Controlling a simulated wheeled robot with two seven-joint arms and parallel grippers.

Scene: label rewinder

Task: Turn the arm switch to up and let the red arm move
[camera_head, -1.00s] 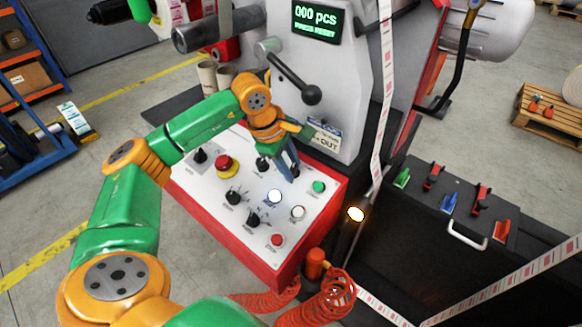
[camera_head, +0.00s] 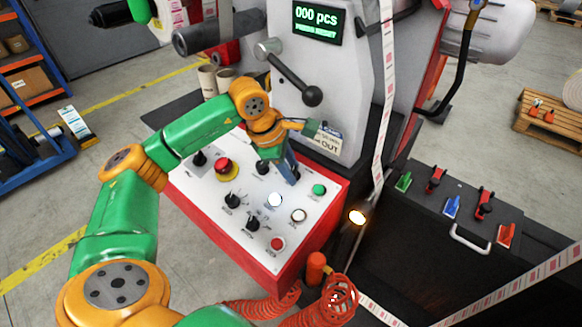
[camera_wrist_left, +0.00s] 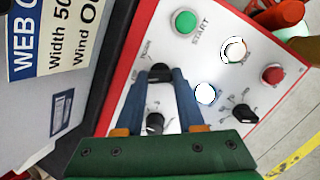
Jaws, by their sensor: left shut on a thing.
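My left gripper (camera_head: 291,180) reaches down onto the white-topped control panel (camera_head: 215,205). In the left wrist view its blue fingers (camera_wrist_left: 165,82) are closed on a black knob (camera_wrist_left: 160,72), which appears to be the arm switch; its lettering is too small to read. In the head view the fingers hide this knob. A second black knob (camera_wrist_left: 155,123) sits between the fingers nearer the palm, apart from the tips. I cannot tell which part of the machine is the red arm. My right gripper is not in view.
A green START button (camera_wrist_left: 186,22), a white button (camera_wrist_left: 233,50), a red button (camera_wrist_left: 273,74) and a lit button (camera_wrist_left: 205,93) surround the held knob. A red mushroom button (camera_head: 223,166) is farther left. A black ball-ended lever (camera_head: 311,95) stands above my wrist.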

